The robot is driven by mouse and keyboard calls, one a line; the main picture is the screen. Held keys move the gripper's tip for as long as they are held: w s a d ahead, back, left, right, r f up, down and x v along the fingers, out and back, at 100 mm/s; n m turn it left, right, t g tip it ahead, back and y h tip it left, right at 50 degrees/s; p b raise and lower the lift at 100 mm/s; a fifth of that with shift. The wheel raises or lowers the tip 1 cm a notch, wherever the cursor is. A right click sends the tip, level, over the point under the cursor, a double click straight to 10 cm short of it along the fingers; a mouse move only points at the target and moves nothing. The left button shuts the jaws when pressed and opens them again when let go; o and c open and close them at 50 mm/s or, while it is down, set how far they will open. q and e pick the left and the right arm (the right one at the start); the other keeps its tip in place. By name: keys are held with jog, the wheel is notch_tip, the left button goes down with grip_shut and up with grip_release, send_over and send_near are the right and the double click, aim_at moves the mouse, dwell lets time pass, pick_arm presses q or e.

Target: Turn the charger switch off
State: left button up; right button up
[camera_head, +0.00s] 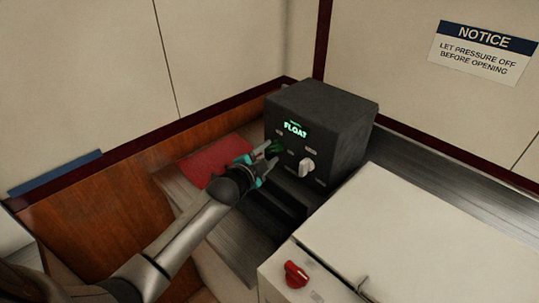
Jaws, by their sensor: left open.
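The charger appears to be the dark box (341,123) standing against the corner, with a lit green display (295,130) reading "FLOAT". On its front face are a white knob (307,167) at the lower right and a green switch (277,147) on the left, partly hidden by my gripper. My left gripper (266,161) is open, with its teal fingertips close in front of the green switch. I cannot tell whether a finger touches it. My right gripper is not in view.
A white cabinet (420,250) with a red knob (295,274) fills the lower right. A red flat object (213,160) lies left of the box. A notice sign (483,51) hangs on the right wall. A wooden panel (110,200) stands at left.

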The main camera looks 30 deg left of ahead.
pick_arm(q)
jog(key=shift+w, duration=0.5)
jog(key=shift+c, duration=0.3)
grip_shut()
jog(key=shift+f, duration=0.1)
